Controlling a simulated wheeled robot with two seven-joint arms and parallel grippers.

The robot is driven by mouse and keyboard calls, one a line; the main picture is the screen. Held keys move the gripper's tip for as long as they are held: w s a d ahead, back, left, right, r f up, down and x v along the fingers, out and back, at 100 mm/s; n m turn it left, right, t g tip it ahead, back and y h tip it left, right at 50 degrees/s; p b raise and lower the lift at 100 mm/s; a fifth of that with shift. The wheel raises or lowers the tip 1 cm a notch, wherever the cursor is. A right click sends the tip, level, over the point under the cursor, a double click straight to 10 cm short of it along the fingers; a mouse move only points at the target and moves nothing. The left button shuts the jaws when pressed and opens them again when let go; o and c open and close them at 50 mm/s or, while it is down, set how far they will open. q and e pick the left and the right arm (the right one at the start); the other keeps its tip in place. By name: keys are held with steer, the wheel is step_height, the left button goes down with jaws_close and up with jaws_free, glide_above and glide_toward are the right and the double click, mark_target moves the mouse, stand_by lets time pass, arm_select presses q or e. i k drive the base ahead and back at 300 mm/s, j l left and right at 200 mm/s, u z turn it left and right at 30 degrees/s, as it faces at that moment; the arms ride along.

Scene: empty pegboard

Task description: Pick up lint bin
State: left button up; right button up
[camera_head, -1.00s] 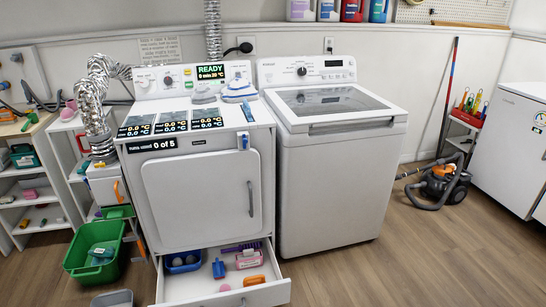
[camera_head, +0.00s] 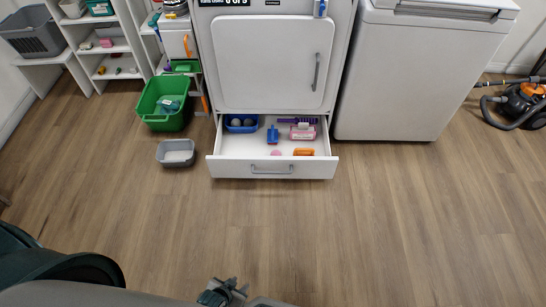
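Two open bins stand on the wood floor left of the dryer. One is a green bin (camera_head: 149,119) with something teal inside. The other is a smaller grey bin (camera_head: 176,162), in front of it and just left of the open drawer; it has a pale inside. No label shows which one is the lint bin. My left gripper (camera_head: 228,287) is at the bottom edge, low in the picture and well apart from both bins. It is small and partly cut off, so its opening is unclear. My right gripper is not in view.
The dryer's bottom drawer (camera_head: 232,169) is pulled out, with a blue tray, brushes and small items in it. A washer (camera_head: 400,75) stands to the right and a vacuum (camera_head: 524,104) at the far right. Shelves (camera_head: 118,62) stand at the left. The floor in front is clear.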

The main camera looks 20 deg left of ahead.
mark_target(179, 152)
steer(key=u, duration=1.4)
steer(key=i+l+z, duration=0.1)
steer(key=i, duration=0.7)
steer(key=i+l, duration=0.1)
steer(key=i, duration=0.7)
steer(key=l+z, duration=0.05)
